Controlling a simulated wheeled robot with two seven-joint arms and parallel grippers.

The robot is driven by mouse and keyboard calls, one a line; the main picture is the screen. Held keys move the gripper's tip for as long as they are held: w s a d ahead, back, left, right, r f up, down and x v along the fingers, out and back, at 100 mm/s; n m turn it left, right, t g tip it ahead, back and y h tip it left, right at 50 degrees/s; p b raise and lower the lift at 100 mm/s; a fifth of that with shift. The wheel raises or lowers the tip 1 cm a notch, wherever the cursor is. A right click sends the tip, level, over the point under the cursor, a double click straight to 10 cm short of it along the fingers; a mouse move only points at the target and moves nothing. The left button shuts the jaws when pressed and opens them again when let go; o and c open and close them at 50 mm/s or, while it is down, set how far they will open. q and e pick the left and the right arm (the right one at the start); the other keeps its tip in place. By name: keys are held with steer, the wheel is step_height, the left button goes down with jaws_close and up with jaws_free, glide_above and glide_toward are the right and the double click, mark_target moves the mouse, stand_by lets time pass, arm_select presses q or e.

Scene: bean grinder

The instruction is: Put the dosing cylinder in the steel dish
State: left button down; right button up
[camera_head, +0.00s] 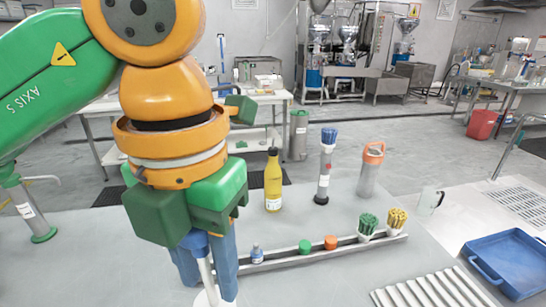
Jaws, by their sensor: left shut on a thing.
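My left gripper (207,262) is shut on a slim pale cylinder (206,272) with a blue upper part and a white foot. It looks like the dosing cylinder, but my gripper hides much of it. It is upright over the near table; I cannot tell whether its foot touches the top. Another cylinder with a green foot (43,235) stands at the left, partly behind my arm. I cannot make out a steel dish for certain. My right gripper is out of view.
A rail (310,254) holds small bottles and brush tufts. A yellow bottle (273,182), a dark-footed cylinder with a blue top (324,170) and an orange-topped clear container (369,172) stand behind it. A blue tray (512,262) and ribbed rack (428,291) lie right.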

arm_select(q)
steer(key=w+a+f, duration=0.1)
steer(key=w+f, duration=0.3)
steer(key=f, duration=0.4)
steer(key=shift+w+f, duration=0.15)
steer(key=shift+f, duration=0.15)
steer(key=shift+f, duration=0.15)
steer(key=shift+c, duration=2.3)
jaws_free()
step_height(320, 180, up, 13)
steer(key=p, duration=0.4)
steer(key=shift+f, duration=0.2)
